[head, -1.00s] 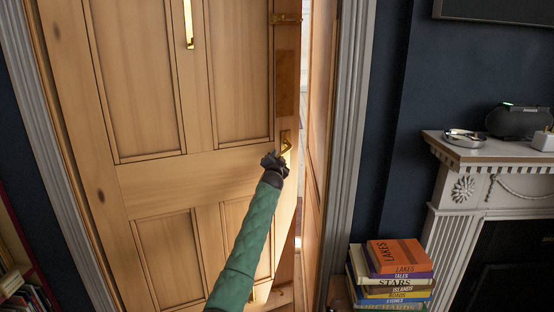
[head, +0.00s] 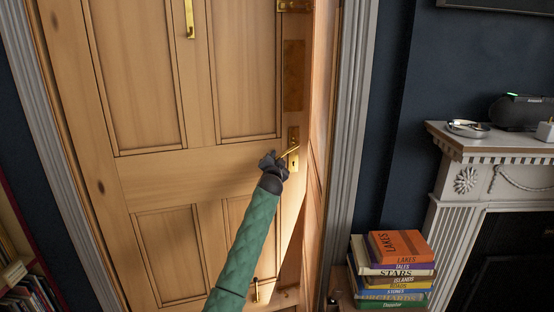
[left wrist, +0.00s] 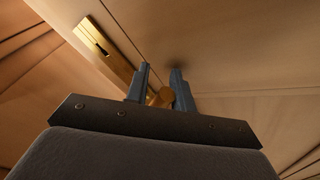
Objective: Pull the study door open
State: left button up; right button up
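The panelled wooden door (head: 170,180) fills the left half of the head view; its free edge is on the right. A brass lever handle (head: 289,152) sits on a brass plate near that edge. My left gripper (head: 275,161) is at the lever's left end. In the left wrist view, the two dark fingers (left wrist: 161,78) stand on either side of the brass lever (left wrist: 160,97), seemingly closed on it. The plate with its keyhole (left wrist: 104,46) shows up and left of them. My right gripper is out of view.
A white door frame (head: 349,150) stands right of the door. A stack of books (head: 396,268) sits low beside it. The fireplace mantel (head: 490,145) is at the right. A bookshelf (head: 25,275) is at the lower left.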

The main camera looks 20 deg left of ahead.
pick_arm(q)
jog(key=s+a+p, duration=0.2)
jog(key=s+p, duration=0.2)
jog(key=s, duration=0.4)
jog(key=shift+s+a+p, duration=0.15)
jog(key=shift+s+p, duration=0.2)
jog(key=shift+p, duration=0.05)
dwell(0.7)
jog(key=shift+f, duration=0.1)
